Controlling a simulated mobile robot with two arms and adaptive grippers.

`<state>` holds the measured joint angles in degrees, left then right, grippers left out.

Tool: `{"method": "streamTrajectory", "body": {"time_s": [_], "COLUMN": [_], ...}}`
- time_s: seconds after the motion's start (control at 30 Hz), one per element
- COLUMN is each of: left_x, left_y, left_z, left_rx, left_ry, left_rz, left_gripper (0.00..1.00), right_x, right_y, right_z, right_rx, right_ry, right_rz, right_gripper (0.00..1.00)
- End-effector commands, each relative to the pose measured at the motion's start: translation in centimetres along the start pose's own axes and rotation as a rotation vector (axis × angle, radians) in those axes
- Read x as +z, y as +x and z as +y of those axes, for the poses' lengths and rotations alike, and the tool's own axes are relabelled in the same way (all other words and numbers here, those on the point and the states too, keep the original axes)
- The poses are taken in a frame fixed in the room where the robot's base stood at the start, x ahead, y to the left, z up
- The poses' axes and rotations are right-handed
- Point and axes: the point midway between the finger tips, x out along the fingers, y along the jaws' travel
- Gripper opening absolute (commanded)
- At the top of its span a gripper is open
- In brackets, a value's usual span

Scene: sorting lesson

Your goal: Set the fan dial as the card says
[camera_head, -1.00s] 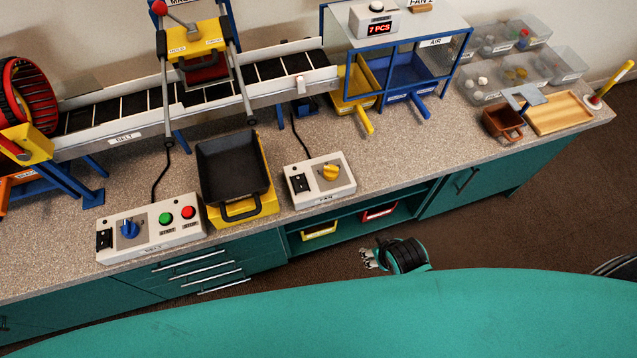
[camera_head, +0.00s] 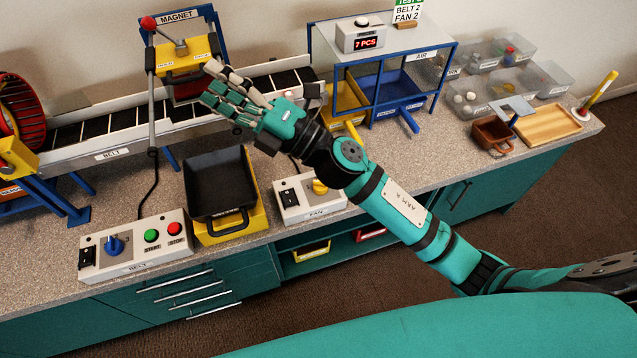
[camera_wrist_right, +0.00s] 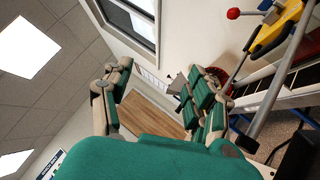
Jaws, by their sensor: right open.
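The fan control box (camera_head: 296,208) stands at the counter's front edge, with a yellow dial (camera_head: 320,187) on its right and a black switch on its left. My right forearm crosses just above it and partly covers its far right side. The green-headed card (camera_head: 407,11) at the back reads "BELT 2, FAN 2". My right gripper (camera_head: 227,88) is open and empty, raised in front of the magnet frame, up and left of the fan box. Its spread fingers also show in the right wrist view (camera_wrist_right: 160,100). My left gripper is not in view.
The belt control box (camera_head: 135,248) with a blue dial and green and red buttons stands left. A black bin (camera_head: 212,180) on a yellow base stands between the boxes. The conveyor (camera_head: 110,155) runs behind. A wooden tray (camera_head: 548,124) lies far right.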

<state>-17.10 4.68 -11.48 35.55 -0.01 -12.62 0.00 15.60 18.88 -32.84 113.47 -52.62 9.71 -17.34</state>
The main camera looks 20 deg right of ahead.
Motion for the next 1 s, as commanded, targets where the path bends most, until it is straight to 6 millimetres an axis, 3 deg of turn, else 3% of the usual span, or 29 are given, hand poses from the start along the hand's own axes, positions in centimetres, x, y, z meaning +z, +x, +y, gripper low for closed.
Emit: {"method": "streamTrajectory", "body": {"time_s": [0.07, 0.13, 0.2, 0.27, 0.37, 0.47, 0.6, 0.7, 0.83, 1.0], "left_x": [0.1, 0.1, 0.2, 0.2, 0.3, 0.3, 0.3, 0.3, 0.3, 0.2], "left_y": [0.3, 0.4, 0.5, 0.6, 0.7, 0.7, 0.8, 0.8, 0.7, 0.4], "left_z": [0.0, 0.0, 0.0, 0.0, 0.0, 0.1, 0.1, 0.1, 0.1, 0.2], "left_rx": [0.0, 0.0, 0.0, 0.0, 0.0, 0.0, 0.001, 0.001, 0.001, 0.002], "left_ry": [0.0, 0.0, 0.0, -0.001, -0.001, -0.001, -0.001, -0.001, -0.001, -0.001], "left_rz": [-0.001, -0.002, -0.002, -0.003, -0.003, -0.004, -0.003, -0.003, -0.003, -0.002], "left_gripper": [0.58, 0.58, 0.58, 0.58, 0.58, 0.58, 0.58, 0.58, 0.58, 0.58], "right_x": [-4.7, -8.4, -10.6, -11.1, -8.7, -4.1, 3.3, 7.0, 8.8, 8.5], "right_y": [1.4, 0.9, -0.7, -2.8, -6.8, -10.4, -14.6, -16.4, -17.6, -18.5], "right_z": [0.9, 0.0, -2.2, -4.8, -8.7, -10.9, -11.2, -10.4, -9.8, -11.4], "right_rx": [0.043, 0.053, 0.034, -0.01, -0.129, -0.286, -0.542, -0.68, -0.759, -0.762], "right_ry": [-0.248, -0.46, -0.662, -0.821, -1.032, -1.167, -1.246, -1.245, -1.233, -1.225], "right_rz": [0.293, 0.556, 0.819, 1.041, 1.381, 1.662, 1.964, 2.092, 2.156, 2.163], "right_gripper": [0.58, 0.58, 0.58, 0.58, 0.58, 0.58, 0.58, 0.58, 0.58, 0.58]}}
